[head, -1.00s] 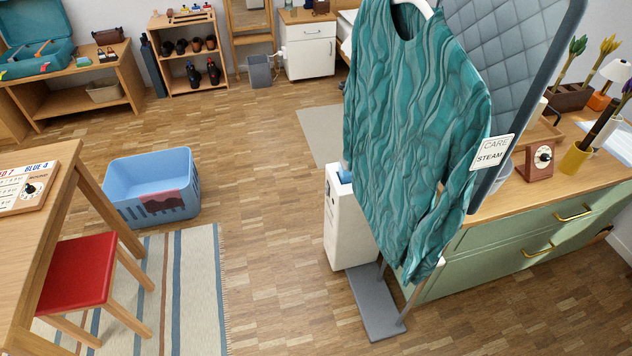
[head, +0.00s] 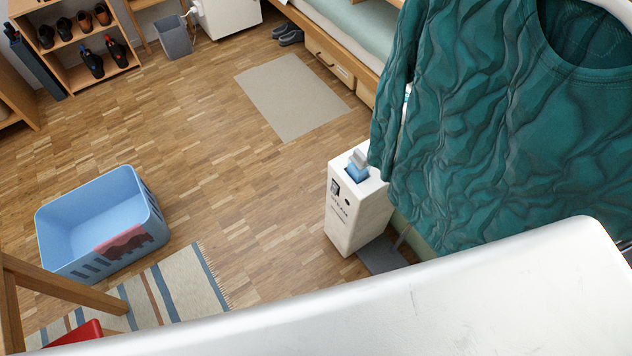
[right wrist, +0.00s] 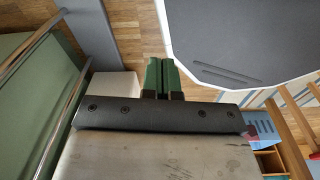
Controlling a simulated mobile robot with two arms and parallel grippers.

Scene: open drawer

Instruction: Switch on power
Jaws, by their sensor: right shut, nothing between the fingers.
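The white steamer box (head: 352,215), marked with the word STEAM, stands on the floor in the middle of the head view. A small dark switch (head: 335,188) and a dark round spot (head: 347,199) are on its front. A blue part (head: 357,173) with a grey piece sits on its top. In the right wrist view my right gripper (right wrist: 161,62) has its green fingers shut together, empty, pointing down over the floor. A pale box (right wrist: 116,92), likely the steamer, lies just left of the fingers, partly hidden by the gripper body. My left gripper is out of view.
A teal shirt (head: 480,130) hangs right of the steamer. A grey base plate (head: 385,255) lies beside it. Metal poles (right wrist: 60,120) run left of the gripper in the wrist view. A blue basket (head: 95,225) stands left, with clear floor between.

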